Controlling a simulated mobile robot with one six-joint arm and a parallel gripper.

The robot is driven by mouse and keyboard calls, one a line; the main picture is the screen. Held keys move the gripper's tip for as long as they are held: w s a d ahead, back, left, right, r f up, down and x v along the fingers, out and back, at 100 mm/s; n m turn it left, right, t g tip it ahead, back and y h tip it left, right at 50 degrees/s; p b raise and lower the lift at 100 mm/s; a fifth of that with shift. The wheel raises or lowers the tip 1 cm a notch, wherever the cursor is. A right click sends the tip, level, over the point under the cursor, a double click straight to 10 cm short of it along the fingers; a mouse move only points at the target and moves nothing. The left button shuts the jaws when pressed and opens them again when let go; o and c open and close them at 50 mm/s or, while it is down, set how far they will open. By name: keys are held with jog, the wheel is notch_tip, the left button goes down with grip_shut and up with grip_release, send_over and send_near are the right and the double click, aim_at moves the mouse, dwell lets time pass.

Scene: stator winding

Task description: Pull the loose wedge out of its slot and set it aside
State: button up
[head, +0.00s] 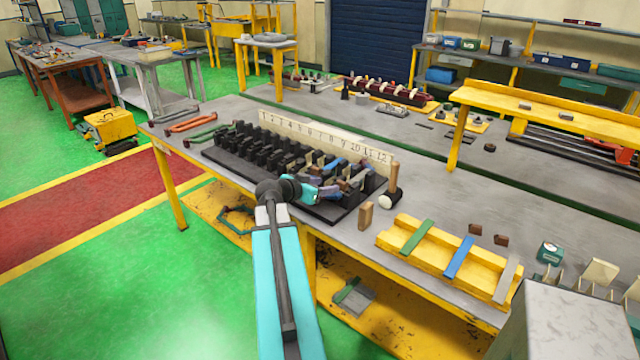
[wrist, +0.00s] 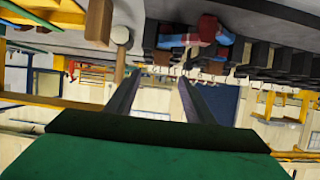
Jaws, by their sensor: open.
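The black slotted stator (head: 225,152) lies on the grey bench, with a white board (head: 300,128) numbered 1 to 12 along its back. Blue, brown and grey pieces (head: 335,168) sit in the slots at its right part. I cannot tell which of them is the loose wedge. My gripper (head: 318,188) is over the front right part of the stator, partly hidden by its own wrist. In the wrist view my gripper (wrist: 158,80) has its two fingers apart with nothing between them. There the stator's dark teeth (wrist: 270,58) and a red and blue piece (wrist: 195,38) show upside down.
A mallet (head: 392,190) and a wooden block (head: 366,216) stand right of the stator. Further right is a yellow rack (head: 430,262) with green, blue and grey bars across it. Red and green clamps (head: 193,123) lie at the left. Bare bench lies around the wooden block.

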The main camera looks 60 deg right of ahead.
aim_at(341, 183)
jog(key=p+x, duration=0.3)
jog(key=x, duration=0.6)
jog(key=shift+d+f, duration=0.2)
jog(key=shift+d, duration=0.05)
jog(key=shift+c, duration=0.3)
jog(key=c, duration=1.1)
